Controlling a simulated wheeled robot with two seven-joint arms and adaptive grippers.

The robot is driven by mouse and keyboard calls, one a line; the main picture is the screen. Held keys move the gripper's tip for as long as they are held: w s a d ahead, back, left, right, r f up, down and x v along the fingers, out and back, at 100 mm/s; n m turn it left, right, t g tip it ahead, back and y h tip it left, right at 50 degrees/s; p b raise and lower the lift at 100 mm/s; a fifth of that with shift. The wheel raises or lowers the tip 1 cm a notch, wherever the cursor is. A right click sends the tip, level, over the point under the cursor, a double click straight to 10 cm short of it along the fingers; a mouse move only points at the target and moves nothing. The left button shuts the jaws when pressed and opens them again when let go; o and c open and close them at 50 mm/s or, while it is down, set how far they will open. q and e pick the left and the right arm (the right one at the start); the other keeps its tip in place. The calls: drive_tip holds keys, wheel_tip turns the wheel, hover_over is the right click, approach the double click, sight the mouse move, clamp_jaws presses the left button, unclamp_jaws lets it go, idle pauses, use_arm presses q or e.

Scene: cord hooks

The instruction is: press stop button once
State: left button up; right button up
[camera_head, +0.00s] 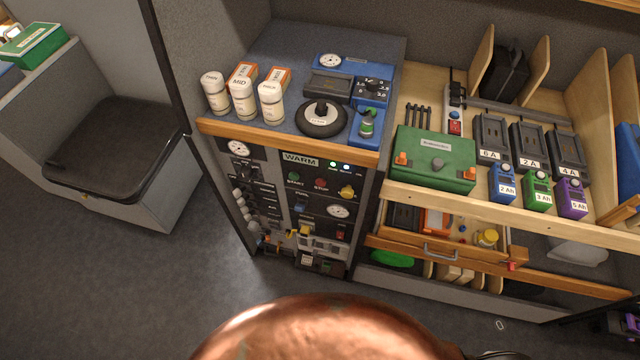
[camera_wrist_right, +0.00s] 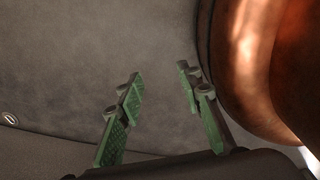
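The red stop button (camera_head: 321,184) is on the dark front panel of the control cabinet (camera_head: 262,185), below the sign reading WARM (camera_head: 300,159). A green start button (camera_head: 294,176) is just left of it, and a yellow knob (camera_head: 347,192) is to its right. My right gripper (camera_wrist_right: 155,80) shows only in the right wrist view. Its two green-padded fingers are apart with nothing between them, over bare grey floor, away from the panel. My left gripper is in neither view.
White canisters (camera_head: 242,98) and a black round dial (camera_head: 322,118) stand on the cabinet top. A wooden bench with a green case (camera_head: 434,160) and an open drawer (camera_head: 440,250) is to the right. A black-topped seat (camera_head: 115,145) is at left. Floor before the cabinet is clear.

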clamp_jaws()
idle(1.4)
